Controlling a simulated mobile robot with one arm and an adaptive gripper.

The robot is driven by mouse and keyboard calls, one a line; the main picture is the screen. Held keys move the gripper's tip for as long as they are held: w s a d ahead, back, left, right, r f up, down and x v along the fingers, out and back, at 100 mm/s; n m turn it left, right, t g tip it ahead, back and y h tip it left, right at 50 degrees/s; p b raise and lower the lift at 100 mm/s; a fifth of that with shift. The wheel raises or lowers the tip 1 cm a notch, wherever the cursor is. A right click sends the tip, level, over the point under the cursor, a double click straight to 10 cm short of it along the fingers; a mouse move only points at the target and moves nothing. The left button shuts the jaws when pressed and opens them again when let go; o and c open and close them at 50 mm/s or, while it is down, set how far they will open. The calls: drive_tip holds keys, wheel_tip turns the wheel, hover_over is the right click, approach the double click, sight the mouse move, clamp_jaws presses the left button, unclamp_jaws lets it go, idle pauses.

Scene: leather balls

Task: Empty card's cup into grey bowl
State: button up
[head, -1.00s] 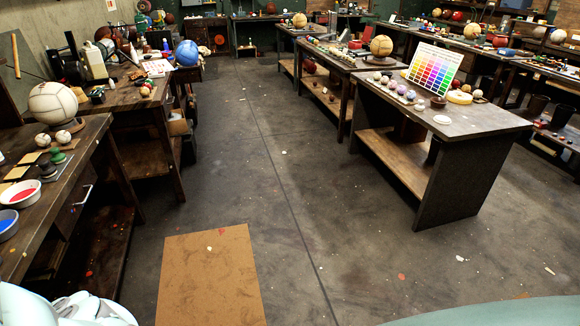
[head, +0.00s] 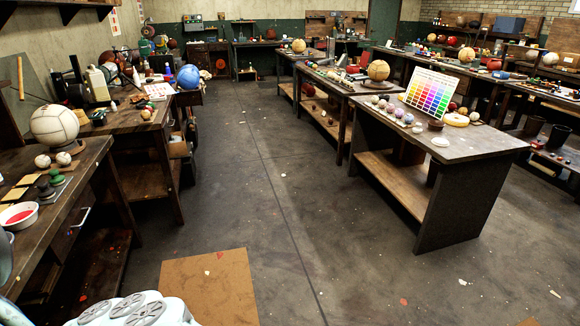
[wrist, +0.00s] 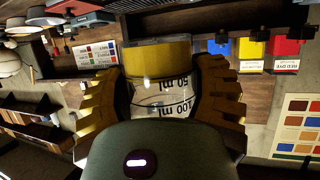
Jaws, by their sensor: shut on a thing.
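In the wrist view my gripper (wrist: 160,76) is shut on a clear measuring cup (wrist: 163,98). The cup has black ml marks, and a yellow band (wrist: 160,58) fills its far part. The yellow fingers press on both sides of the cup. A card with colour squares (wrist: 303,125) hangs or lies at the right edge, and a smaller swatch card (wrist: 97,54) shows at the upper left. In the head view a pale bowl with red contents (head: 18,216) stands on the left bench. I cannot make out a bowl that is surely grey. My gripper is not visible in the head view.
Blue, yellow and red labelled dye packs (wrist: 252,52) show at the wrist view's upper right. The left bench (head: 75,200) carries a large pale ball (head: 54,125). A bench with a colour chart (head: 432,93) stands right. The floor (head: 280,220) between is open, with a brown board (head: 215,285).

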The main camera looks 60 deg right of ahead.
drive_tip(key=w+d+r+m+t+h, duration=0.1)
drive_tip(key=w+d+r+m+h, duration=0.2)
drive_tip(key=d, duration=0.5)
drive_tip(key=w+d+r+m+t+h, duration=0.1)
drive_tip(key=w+d+r+m+h, duration=0.1)
drive_tip(key=d, duration=0.6)
drive_tip(key=shift+w+r+m+h, duration=0.4)
drive_tip(key=shift+r+m+h, duration=0.4)
drive_tip(key=shift+h, duration=0.4)
drive_tip(key=shift+d+f, duration=0.1)
drive_tip(key=shift+f, duration=0.05)
